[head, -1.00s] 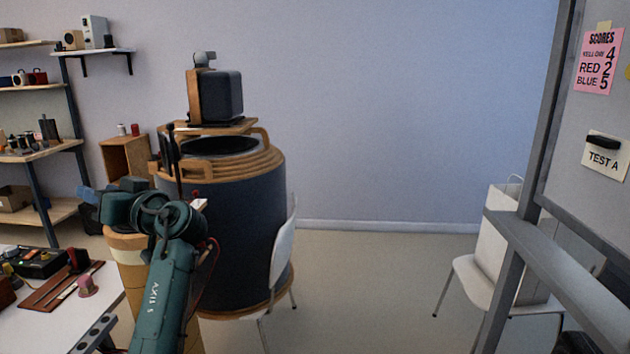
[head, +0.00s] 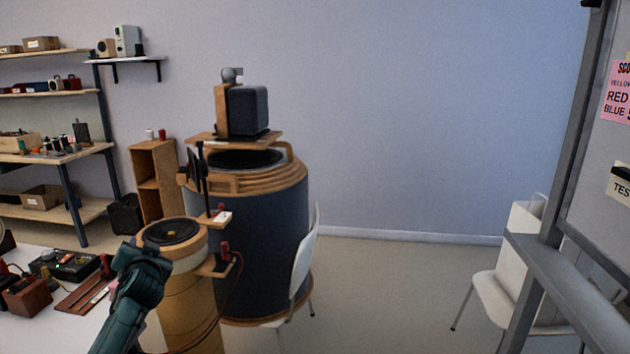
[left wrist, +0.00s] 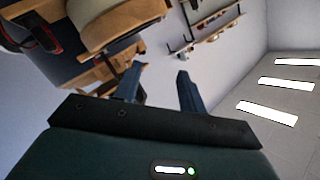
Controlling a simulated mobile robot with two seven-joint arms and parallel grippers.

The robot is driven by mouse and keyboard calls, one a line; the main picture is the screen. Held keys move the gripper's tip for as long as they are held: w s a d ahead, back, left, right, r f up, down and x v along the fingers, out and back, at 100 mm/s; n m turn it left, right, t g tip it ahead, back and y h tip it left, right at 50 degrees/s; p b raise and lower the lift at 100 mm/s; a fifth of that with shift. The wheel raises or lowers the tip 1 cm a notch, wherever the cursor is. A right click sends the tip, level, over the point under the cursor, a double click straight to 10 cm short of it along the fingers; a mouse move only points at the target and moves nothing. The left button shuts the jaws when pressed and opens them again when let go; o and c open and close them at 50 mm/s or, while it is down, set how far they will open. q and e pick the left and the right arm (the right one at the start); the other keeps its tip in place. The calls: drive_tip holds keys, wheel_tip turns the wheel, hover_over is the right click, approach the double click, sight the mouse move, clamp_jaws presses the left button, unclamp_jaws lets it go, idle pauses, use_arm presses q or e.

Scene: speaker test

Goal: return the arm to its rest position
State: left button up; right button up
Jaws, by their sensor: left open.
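My left arm (head: 132,295) comes in from the bottom left in the head view, folded low over the corner of the white table. Its gripper cannot be made out in that view. In the left wrist view my left gripper (left wrist: 157,84) shows two dark fingers apart with nothing between them. Beyond the fingers are the wall, shelves and ceiling lights, seen tilted. My right arm and gripper are in neither view.
A wooden pedestal with a black speaker cone (head: 172,232) stands just right of my arm. Behind it is a large dark drum (head: 262,240) bearing a boxy speaker (head: 248,110). White chairs (head: 304,262) and a metal-framed board (head: 560,160) stand right. Electronics crowd the white table (head: 40,335).

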use_arm(q)
drive_tip(key=w+d+r+m+t+h, duration=0.1)
drive_tip(key=w+d+r+t+h, duration=0.15)
drive_tip(key=d+h, duration=0.5)
drive_tip(key=s+d+f+m+g+h, duration=0.1)
drive_tip(key=s+d+f, duration=0.45)
drive_tip(key=f, duration=0.35)
drive_tip(key=s+d+f+g+h, duration=0.1)
drive_tip(key=s+d+f, duration=0.3)
drive_tip(key=s+f, duration=0.3)
drive_tip(key=s+d+f+g, duration=0.1)
drive_tip(key=s+d+f, duration=0.2)
drive_tip(key=s, duration=0.6)
drive_tip(key=s+d+f+g+h, duration=0.1)
drive_tip(key=s+d+f, duration=0.3)
drive_tip(key=s, duration=0.5)
drive_tip(key=s+d+f+g+h, duration=0.1)
drive_tip(key=s+d+f, duration=0.3)
drive_tip(key=s, duration=0.4)
drive_tip(key=shift+s+d+g, duration=0.35)
drive_tip(key=shift+s+d, duration=0.05)
drive_tip(key=shift+d, duration=0.2)
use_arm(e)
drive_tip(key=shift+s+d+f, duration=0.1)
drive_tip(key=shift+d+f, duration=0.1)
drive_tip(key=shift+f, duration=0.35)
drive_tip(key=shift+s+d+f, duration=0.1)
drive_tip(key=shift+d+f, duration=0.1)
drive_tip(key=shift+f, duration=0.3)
